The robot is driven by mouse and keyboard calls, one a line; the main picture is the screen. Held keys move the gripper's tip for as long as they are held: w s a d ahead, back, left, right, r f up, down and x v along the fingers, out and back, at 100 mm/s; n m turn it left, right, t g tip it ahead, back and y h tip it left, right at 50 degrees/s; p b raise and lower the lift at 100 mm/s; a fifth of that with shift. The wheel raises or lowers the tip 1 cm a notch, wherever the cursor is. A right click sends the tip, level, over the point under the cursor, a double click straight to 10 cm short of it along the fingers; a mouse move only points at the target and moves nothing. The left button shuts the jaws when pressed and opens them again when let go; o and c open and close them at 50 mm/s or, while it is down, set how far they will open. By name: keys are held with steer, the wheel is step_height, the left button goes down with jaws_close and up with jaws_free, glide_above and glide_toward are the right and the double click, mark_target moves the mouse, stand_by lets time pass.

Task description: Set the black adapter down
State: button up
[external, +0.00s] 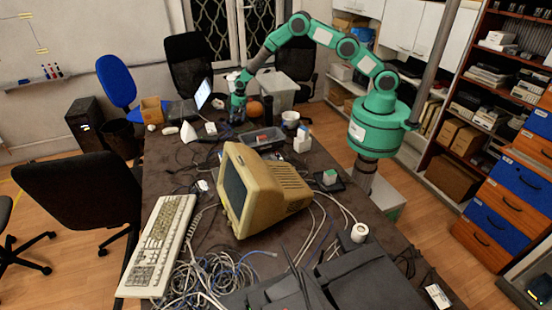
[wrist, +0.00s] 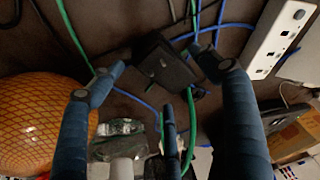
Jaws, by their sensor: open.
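The black adapter (wrist: 163,60) shows in the wrist view as a dark block on the brown tabletop among cables. My gripper (wrist: 160,72) is open, with its blue-grey fingers spread around the adapter. One fingertip is to its left, one near its right edge and one below it in the picture. I cannot tell whether any finger touches it. In the external view my gripper (external: 237,114) points down low over the far part of the table. The adapter cannot be made out there.
In the wrist view an orange ball (wrist: 40,125) lies left of the fingers, and a white power strip (wrist: 278,38) lies right. Green and blue cables run around the adapter. In the external view a beige monitor (external: 270,190) and keyboard (external: 158,243) stand nearer the camera on the crowded table (external: 165,165).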

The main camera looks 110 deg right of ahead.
steer(key=v, duration=1)
steer(key=shift+p, duration=0.35)
steer(key=shift+r, duration=0.2)
